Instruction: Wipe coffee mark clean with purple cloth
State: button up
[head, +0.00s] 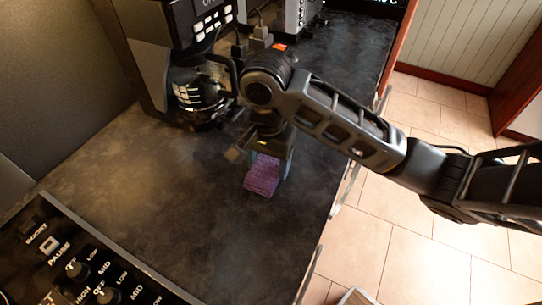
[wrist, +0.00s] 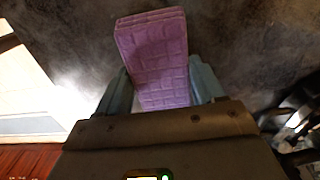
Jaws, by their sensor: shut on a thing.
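The purple cloth (head: 262,177) is a folded, quilted pad on the dark countertop in the head view. My gripper (head: 268,160) is shut on it from above, and it juts out from the fingers toward the lower left. In the wrist view the cloth (wrist: 157,50) sits between my two blue-grey fingers (wrist: 160,95) and extends past their tips over the dark counter. I cannot tell whether the cloth touches the counter. No coffee mark can be made out clearly; a brownish lighter area (head: 130,165) shows on the counter at left.
A coffee machine (head: 155,50) with a glass carafe (head: 197,95) stands behind and left of my gripper. A stove control panel (head: 85,265) lies at the lower left. The counter's right edge (head: 335,205) drops to a tiled floor. The counter's front middle is clear.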

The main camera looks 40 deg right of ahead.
aim_at(253, 197)
jog(key=shift+s+a, duration=0.4)
jog(key=shift+a, duration=0.7)
jog(key=shift+s+a, duration=0.35)
jog(key=shift+a, duration=0.7)
jog(key=shift+s+a, duration=0.4)
jog(key=shift+a, duration=0.7)
jog(key=shift+d, duration=0.15)
jog(key=shift+w+d, duration=0.55)
jog(key=shift+d, duration=1.05)
jog(key=shift+w+d, duration=0.5)
jog(key=shift+d, duration=1.1)
jog(key=shift+w+d, duration=0.55)
jog(key=shift+d, duration=1.05)
jog(key=shift+a, duration=0.15)
jog(key=shift+s+a, duration=0.55)
jog(key=shift+a, duration=1.1)
jog(key=shift+s+a, duration=0.5)
jog(key=shift+a, duration=1.1)
jog(key=shift+s+a, duration=0.55)
jog(key=shift+a, duration=1.1)
